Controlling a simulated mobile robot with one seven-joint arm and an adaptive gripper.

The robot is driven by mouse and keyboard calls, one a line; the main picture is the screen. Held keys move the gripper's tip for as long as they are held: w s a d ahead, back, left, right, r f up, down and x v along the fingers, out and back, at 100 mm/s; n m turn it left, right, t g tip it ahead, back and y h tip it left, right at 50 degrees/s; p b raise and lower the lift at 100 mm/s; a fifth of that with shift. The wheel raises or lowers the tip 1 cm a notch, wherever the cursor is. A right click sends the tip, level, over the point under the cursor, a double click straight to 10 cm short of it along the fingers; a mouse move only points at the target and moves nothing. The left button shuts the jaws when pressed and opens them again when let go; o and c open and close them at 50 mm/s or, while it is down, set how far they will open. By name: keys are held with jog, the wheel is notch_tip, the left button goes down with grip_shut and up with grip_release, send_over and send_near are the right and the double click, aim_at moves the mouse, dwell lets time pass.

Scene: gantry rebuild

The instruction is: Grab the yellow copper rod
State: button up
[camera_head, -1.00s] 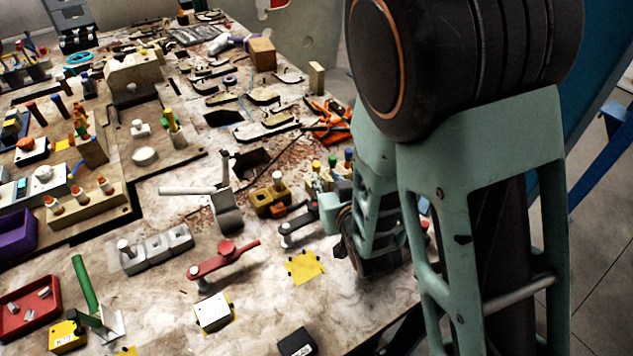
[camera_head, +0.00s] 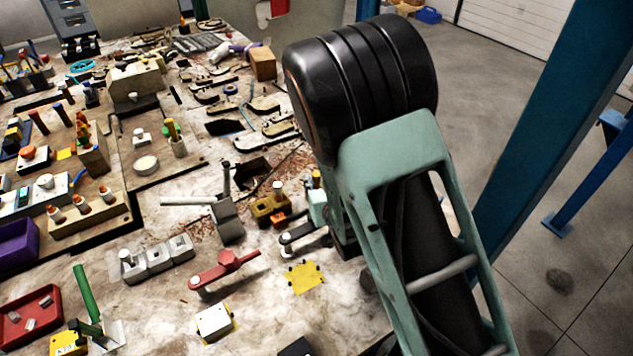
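A small upright piece with a yellow-orange top (camera_head: 317,178) stands on the table just left of my arm. It may be the yellow copper rod, but it is too small and too covered to be sure. Its lower part is hidden by a pale teal part. My arm (camera_head: 400,190), teal with a large black joint, fills the right middle and hides the table behind it. My gripper cannot be made out; it is outside the view or behind the arm.
A brown bracket (camera_head: 270,208), a grey lever block (camera_head: 227,220), a red lever (camera_head: 225,268) and a yellow plate (camera_head: 305,277) lie left of my arm. A purple bin (camera_head: 18,240) and red tray (camera_head: 30,315) are far left. A blue post (camera_head: 535,120) stands right.

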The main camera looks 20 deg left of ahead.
jog(key=shift+c, duration=0.4)
grip_shut()
jog(key=shift+r, duration=0.1)
